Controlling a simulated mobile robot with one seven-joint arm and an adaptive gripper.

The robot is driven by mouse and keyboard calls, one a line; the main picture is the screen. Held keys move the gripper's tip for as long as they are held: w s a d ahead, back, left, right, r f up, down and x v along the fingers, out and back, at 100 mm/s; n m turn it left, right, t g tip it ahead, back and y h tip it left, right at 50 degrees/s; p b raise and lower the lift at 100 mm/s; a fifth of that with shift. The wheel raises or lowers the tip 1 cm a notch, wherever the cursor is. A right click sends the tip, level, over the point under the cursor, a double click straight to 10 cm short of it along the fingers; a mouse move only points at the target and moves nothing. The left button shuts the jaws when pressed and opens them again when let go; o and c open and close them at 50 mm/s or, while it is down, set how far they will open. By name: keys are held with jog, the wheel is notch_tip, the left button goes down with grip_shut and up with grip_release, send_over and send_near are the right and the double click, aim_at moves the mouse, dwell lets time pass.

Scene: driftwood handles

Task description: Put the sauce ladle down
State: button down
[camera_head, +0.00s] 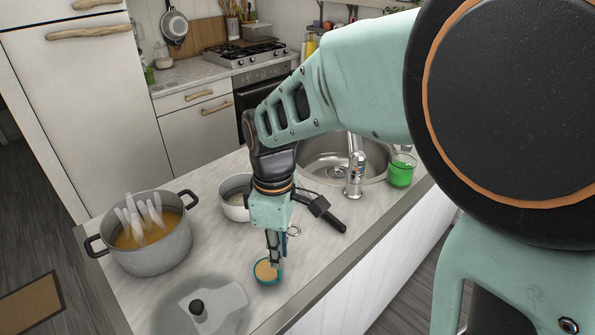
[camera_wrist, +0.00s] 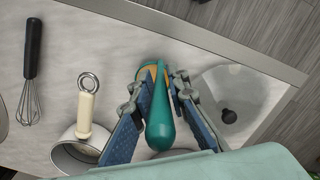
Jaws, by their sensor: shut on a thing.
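The sauce ladle (camera_head: 268,273) is teal with a tan inside. In the head view it is at my fingertips, low over the pale counter near its front edge. My gripper (camera_head: 274,256) points down and is shut on it. In the wrist view the teal ladle (camera_wrist: 160,122) lies between the blue finger pads of my gripper (camera_wrist: 158,84), its rounded end towards the camera. Its far part is partly hidden by the fingers. I cannot tell whether it touches the counter.
A large grey pot (camera_head: 155,248) stands left, with a glass lid (camera_head: 228,300) in front. A small pan (camera_wrist: 62,156) with a cream handle and a black-handled whisk (camera_wrist: 31,55) lie nearby. The sink (camera_head: 322,158) and a green-filled glass (camera_head: 401,172) are behind right.

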jog(key=shift+f, duration=0.2)
jog(key=c, duration=1.9)
grip_release()
jog(key=shift+r, duration=0.1)
notch_tip(320, 180, up, 12)
jog(key=shift+r, duration=0.15)
